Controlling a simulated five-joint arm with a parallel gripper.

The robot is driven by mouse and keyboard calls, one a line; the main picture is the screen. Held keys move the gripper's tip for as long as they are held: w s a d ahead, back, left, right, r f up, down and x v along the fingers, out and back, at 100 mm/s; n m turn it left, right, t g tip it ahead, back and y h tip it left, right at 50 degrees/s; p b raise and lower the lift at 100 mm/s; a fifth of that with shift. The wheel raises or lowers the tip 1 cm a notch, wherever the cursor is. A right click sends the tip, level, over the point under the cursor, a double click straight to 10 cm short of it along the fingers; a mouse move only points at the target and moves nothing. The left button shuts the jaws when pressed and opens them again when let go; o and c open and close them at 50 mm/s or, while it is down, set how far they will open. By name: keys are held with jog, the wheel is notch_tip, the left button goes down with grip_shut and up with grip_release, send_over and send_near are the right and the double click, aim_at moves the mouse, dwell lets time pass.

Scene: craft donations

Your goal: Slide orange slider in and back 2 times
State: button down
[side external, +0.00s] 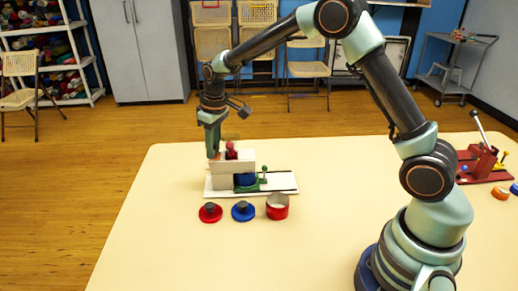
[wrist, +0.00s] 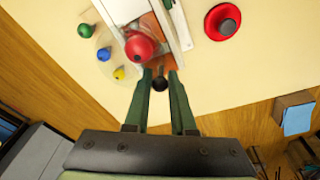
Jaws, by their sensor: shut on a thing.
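The orange slider (wrist: 158,70) shows in the wrist view as a small orange piece at the near end of the white device (wrist: 181,28), with a black knob (wrist: 160,84) on it. My gripper (wrist: 160,76) is shut on the knob, one green finger on each side. In the side view my gripper (side external: 213,154) points down at the left end of the white device (side external: 282,182). Only a bit of orange shows beside the fingers there. The device has a red ball (side external: 231,151) on top and a blue part (side external: 245,180) in its opening. How far in the slider sits is hidden.
A red lever press (side external: 480,163) stands at the far right. The table's front is clear. The table edge runs close behind my gripper.

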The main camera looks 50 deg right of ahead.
jog(key=shift+s+d, duration=0.15)
jog(key=shift+d, duration=0.1)
jog(key=shift+w+a, duration=1.45)
jog(key=shift+s+d, duration=0.1)
jog(key=shift+d, duration=0.05)
dwell(0.3)
jog(key=shift+s+d, duration=1.2)
jog(key=shift+s, duration=0.05)
jog(key=shift+s+d, duration=0.1)
jog(key=shift+s, duration=0.05)
dwell(0.4)
jog(key=shift+w+a, duration=1.45)
jog(key=shift+w, duration=0.05)
